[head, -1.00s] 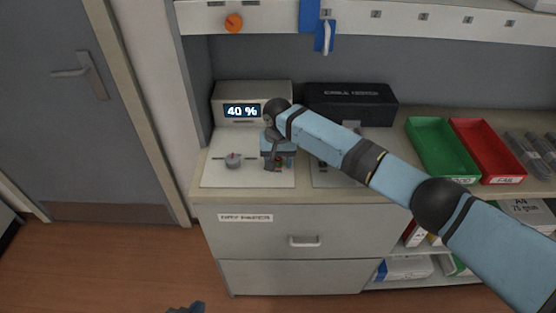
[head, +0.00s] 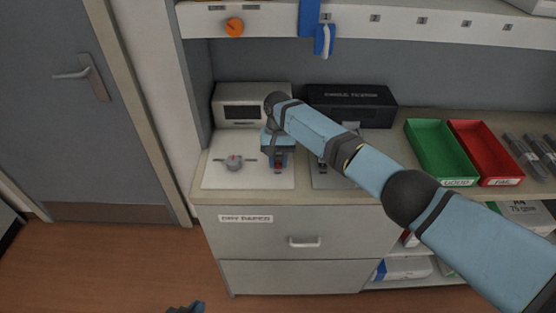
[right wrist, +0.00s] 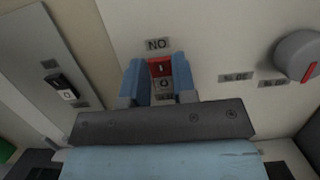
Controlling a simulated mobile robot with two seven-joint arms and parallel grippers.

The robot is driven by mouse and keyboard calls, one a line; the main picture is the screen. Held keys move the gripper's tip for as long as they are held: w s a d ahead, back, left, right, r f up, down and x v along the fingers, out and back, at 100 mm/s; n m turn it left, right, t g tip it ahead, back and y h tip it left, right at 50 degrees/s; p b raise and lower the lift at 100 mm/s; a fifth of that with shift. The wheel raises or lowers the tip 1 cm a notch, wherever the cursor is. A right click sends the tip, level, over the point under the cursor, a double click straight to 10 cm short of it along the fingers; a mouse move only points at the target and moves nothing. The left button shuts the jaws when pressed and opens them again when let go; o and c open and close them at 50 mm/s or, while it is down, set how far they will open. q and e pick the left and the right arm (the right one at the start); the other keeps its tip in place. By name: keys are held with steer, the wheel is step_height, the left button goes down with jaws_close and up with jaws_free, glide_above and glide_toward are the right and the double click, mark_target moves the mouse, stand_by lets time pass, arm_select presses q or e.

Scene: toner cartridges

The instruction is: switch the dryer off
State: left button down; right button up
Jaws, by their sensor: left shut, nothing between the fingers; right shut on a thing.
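The dryer (head: 252,104) is a pale box at the back left, with a dark, blank display (head: 241,112). Its white front panel (head: 215,178) carries a grey round knob (head: 234,162) and a red switch (right wrist: 160,68); the knob also shows in the right wrist view (right wrist: 298,56). My right gripper (head: 279,165) reaches down onto the panel. In the right wrist view its blue fingers (right wrist: 160,82) are closed around the red switch, one on each side. My left gripper (head: 187,308) barely shows at the bottom edge, shut and away from the panel.
A black cable tester (head: 350,105) stands right of the dryer; a dark switch (right wrist: 62,84) on a neighbouring panel shows in the right wrist view. Green (head: 412,128) and red (head: 460,130) trays are further right. A shelf (head: 420,20) overhangs the counter.

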mark_target(278, 160)
steer(key=o, duration=0.8)
steer(key=shift+o, duration=0.6)
steer(key=shift+r, duration=0.1)
steer(key=v, duration=1.2)
steer(key=shift+b, duration=0.4)
